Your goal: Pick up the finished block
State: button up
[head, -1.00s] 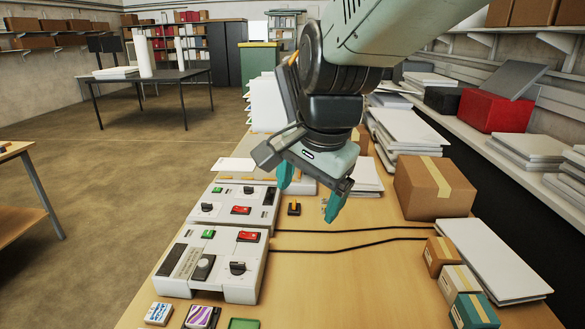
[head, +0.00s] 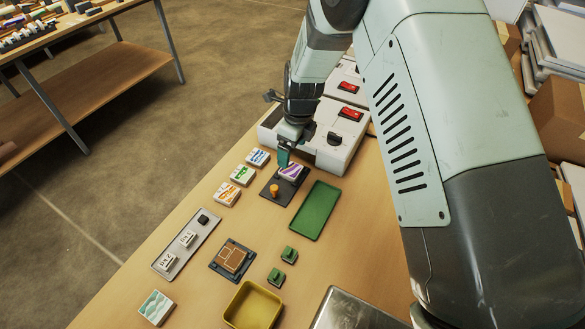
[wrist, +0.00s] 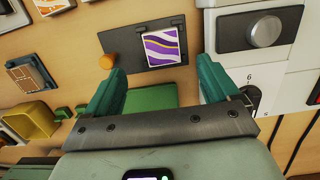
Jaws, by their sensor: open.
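The finished block, a tile with purple, white and yellow stripes (head: 292,171), sits at the right end of a dark plate (head: 268,190) with an orange knob (head: 274,189). My gripper (head: 284,156) is above the plate, close to the block, and partly covers its far side in the head view. In the wrist view the block (wrist: 164,47) lies just beyond and between my two teal fingertips (wrist: 162,68). The fingers are apart with nothing between them. I cannot tell the exact height of the fingertips above the block.
The white laminator (head: 318,142) stands just behind the block. A green tray (head: 314,211) lies right of the plate. Several white picture blocks (head: 242,175) line its left side. Nearer are a grey tray (head: 187,243), a yellow bin (head: 253,306) and small green blocks (head: 289,254).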

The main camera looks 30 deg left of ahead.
aim_at(291, 169)
jog(key=f, duration=0.8)
jog(key=shift+w+a, duration=0.15)
jog(key=shift+a, duration=0.1)
jog(key=c, duration=1.2)
